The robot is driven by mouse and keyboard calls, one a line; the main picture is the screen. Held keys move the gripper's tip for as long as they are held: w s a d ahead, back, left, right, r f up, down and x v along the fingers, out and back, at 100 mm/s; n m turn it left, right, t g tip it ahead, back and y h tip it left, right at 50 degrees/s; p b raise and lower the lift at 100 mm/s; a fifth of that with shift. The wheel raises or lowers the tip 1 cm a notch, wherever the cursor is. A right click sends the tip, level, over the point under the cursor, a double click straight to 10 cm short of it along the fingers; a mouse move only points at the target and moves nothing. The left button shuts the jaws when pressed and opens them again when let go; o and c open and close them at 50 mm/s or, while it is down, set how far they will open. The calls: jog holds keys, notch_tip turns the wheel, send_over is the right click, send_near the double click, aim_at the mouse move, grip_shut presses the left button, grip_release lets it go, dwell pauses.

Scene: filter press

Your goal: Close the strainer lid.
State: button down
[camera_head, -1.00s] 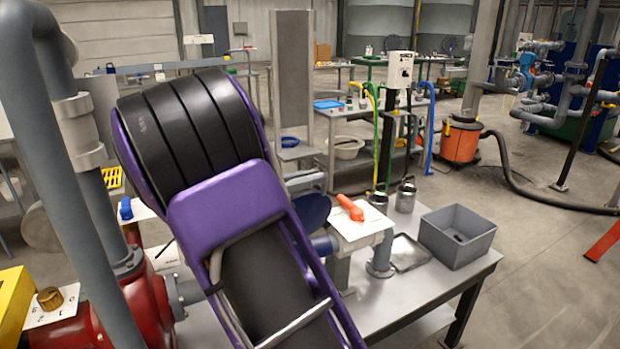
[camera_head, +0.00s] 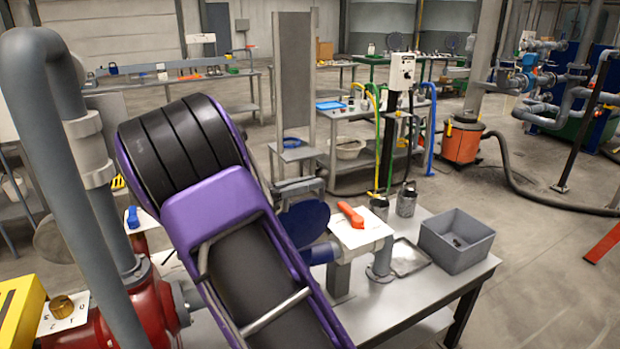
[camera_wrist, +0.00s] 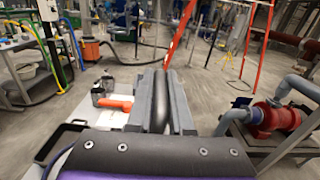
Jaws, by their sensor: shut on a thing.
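In the wrist view my gripper (camera_wrist: 164,76) has its two grey fingers shut on a dark rounded bar (camera_wrist: 159,108), which runs ahead from between them. I cannot tell from its shape whether it is part of the strainer lid. In the head view my purple and black arm hides my gripper and what it holds. A dark blue disc (camera_head: 304,221) stands tilted beside the arm, near a grey pipe on the bench; it may be the lid, partly hidden. The strainer body cannot be made out with certainty.
An orange valve handle (camera_head: 351,215) sits on a white plate right of the disc. A grey bin (camera_head: 456,241) and metal cans (camera_head: 406,199) stand on the bench (camera_head: 425,290). A thick grey pipe (camera_head: 75,170) and red pump body (camera_head: 150,312) crowd the left.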

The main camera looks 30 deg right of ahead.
jog(key=shift+w, duration=0.1)
jog(key=c, duration=0.8)
grip_release()
jog(key=shift+c, duration=0.2)
jog(key=a, duration=1.2)
jog(key=shift+s, duration=0.2)
